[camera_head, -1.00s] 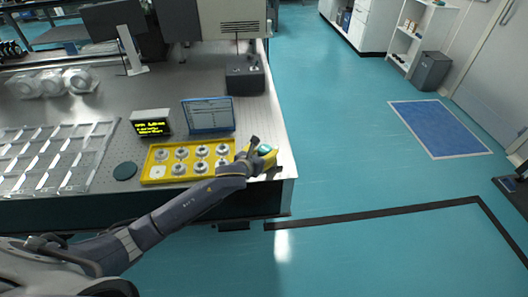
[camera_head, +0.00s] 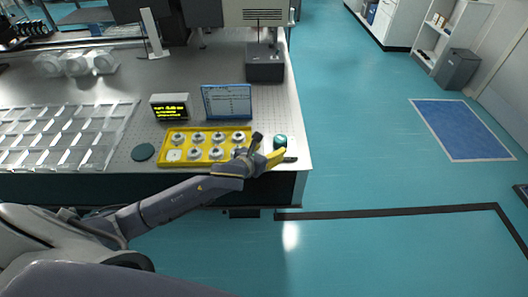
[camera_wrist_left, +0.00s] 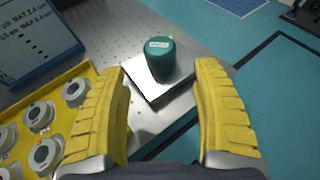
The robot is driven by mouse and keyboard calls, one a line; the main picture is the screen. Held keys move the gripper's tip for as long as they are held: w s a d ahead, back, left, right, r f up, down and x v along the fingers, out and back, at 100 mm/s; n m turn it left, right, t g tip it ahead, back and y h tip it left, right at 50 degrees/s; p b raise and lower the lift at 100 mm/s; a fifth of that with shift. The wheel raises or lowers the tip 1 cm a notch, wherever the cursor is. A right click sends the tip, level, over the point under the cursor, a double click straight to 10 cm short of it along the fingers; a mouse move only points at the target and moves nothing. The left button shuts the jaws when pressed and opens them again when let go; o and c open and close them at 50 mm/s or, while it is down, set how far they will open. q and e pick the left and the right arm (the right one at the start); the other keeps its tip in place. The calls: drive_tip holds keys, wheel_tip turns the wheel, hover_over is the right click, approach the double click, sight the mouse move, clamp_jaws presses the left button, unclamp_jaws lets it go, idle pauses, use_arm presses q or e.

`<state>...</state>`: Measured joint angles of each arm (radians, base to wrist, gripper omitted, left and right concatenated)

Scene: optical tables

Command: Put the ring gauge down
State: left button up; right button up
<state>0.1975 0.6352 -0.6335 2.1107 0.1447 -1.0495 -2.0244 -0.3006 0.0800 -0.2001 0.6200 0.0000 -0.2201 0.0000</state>
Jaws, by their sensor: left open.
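A teal cylinder (camera_head: 280,141) with a pale label on top stands upright at the table's front right corner. The left wrist view shows it (camera_wrist_left: 160,60) on a square metal plate (camera_wrist_left: 180,88). I cannot tell for sure that it is the ring gauge. Several silver ring-like pieces (camera_wrist_left: 45,155) sit in a yellow tray (camera_head: 165,154) to its left. My left gripper (camera_head: 267,147) is open, its yellow fingers apart. In the left wrist view the cylinder is beyond and between the fingertips (camera_wrist_left: 158,72), touching neither. My right gripper is not in view.
A blue-framed text panel (camera_head: 227,102) and a small lit display (camera_head: 170,107) stand behind the tray. A dark round pad (camera_head: 143,152) lies left of it. A clear rack (camera_head: 70,135) is farther left, a dark box (camera_head: 265,68) behind. The table's right edge is close.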

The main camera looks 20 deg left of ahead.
use_arm(q)
drive_tip(key=shift+v, duration=1.75)
